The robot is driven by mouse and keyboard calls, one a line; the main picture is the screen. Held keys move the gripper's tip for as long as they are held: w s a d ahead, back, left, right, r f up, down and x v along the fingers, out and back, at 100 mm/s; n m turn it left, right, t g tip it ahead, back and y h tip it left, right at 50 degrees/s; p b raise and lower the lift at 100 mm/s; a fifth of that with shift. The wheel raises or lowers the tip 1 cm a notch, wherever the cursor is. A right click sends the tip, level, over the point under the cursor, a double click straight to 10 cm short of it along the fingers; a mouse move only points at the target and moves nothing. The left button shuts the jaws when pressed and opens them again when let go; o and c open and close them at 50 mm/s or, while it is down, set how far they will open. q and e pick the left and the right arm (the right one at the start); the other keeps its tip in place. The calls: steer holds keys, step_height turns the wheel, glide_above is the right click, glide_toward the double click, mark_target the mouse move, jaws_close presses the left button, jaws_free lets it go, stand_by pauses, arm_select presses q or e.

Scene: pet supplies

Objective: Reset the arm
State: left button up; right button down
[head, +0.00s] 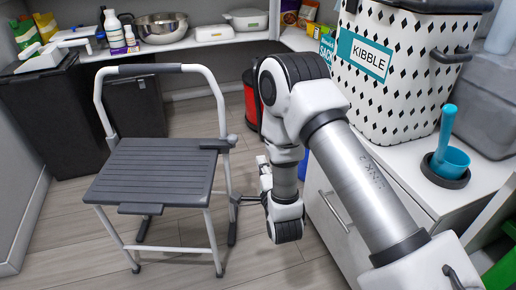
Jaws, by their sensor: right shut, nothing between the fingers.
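My right arm comes in from the lower right and bends down in front of the white cabinet. My right gripper (242,200) is low, at the right side of the step stool (155,172). Its thin dark fingers point left, close to the stool's frame; I cannot tell whether they touch it. The gripper is shut and holds nothing. My left arm and gripper are not in view.
A kibble bin (400,90) and a blue scoop (447,150) in a dark bowl stand on the right counter. A steel bowl (162,30) and bottles stand on the back counter. A red container (250,100) is behind my arm. The floor (190,120) behind the stool is clear.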

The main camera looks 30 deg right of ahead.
steer(key=shift+s, duration=0.3)
steer(key=shift+a, duration=0.1)
